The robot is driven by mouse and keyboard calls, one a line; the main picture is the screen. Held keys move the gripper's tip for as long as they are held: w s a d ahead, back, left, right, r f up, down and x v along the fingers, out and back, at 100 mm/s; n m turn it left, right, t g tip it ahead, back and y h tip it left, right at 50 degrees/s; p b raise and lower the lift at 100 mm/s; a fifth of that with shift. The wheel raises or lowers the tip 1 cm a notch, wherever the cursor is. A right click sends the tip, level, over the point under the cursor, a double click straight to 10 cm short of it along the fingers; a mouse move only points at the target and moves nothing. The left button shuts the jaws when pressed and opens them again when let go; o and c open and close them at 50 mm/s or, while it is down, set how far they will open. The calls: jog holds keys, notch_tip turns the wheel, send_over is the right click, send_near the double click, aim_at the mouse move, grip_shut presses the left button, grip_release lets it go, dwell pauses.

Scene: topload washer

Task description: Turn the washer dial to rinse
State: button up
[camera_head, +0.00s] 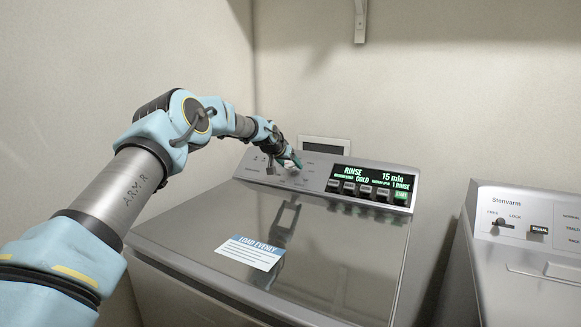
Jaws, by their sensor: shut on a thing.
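The washer (290,240) is a grey top-loader with its lid shut and a control panel along the back. My gripper (292,164) is at the left part of that panel, shut on the dial (287,168). My fingers hide most of the dial, so its pointer cannot be read. The lit display (371,185) to the right of the gripper reads "RINSE", "15 min", "COLD" and "1 RINSE" in green letters. A row of buttons (366,190) sits under the text, with a green one at the right end.
A "LOAD EVENLY" label (248,252) lies on the washer lid. Walls close in behind and at left. A bracket (360,22) hangs on the back wall above the panel.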

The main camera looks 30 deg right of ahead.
jog(key=o, duration=1.4)
jog(key=shift+a+r, duration=0.1)
jog(key=b+v, duration=0.4)
jog(key=v, duration=0.6)
jog(key=shift+s+a, duration=0.2)
jog(key=shift+a, duration=0.05)
